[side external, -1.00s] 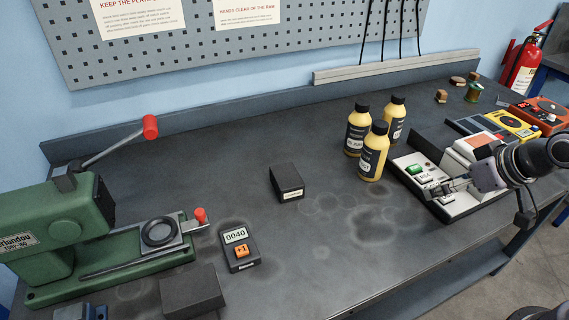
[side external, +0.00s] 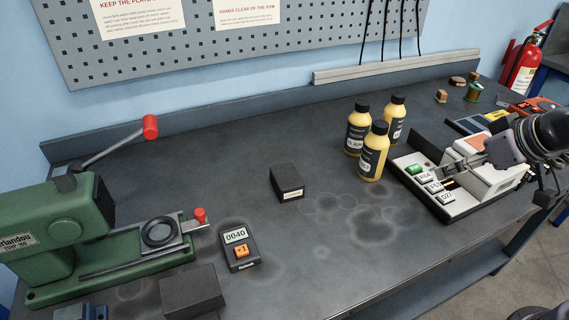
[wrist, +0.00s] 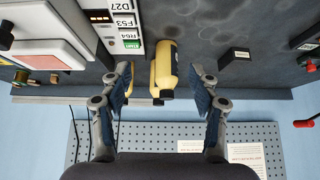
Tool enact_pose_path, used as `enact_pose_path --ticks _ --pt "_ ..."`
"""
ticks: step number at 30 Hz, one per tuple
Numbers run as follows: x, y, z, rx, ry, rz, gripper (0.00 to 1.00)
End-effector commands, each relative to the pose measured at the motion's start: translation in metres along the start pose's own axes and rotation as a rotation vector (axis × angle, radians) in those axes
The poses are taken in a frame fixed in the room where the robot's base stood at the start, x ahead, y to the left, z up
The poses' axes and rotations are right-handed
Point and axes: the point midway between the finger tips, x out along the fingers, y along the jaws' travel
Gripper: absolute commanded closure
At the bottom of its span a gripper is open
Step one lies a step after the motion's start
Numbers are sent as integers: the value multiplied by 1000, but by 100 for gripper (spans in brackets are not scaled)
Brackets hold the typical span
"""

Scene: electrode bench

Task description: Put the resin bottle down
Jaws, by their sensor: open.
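Three yellow bottles with black caps and dark labels stand upright on the bench: the front bottle (side external: 373,156), the left rear bottle (side external: 356,132) and the right rear bottle (side external: 396,118). I cannot read clearly which label says resin. In the wrist view, a yellow bottle (wrist: 167,65) shows beyond the gap between my open fingers (wrist: 160,88), partly overlapping another bottle.
A small black box (side external: 286,184) lies left of the bottles. A counter reading 0040 (side external: 240,250) and a green press (side external: 60,230) stand at the left. A yellow device lies behind my arm.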

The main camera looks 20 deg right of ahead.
Motion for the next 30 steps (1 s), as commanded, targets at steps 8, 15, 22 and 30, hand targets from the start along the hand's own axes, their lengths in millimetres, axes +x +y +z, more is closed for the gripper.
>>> enact_pose_path --ticks 8,15,22,30 --pt "2 4 -15 -218 -61 59 38" --pt "16 11 -30 -512 -151 146 38" --pt "39 15 -62 -951 -303 288 38" --pt "66 3 -107 -1457 -541 503 38"
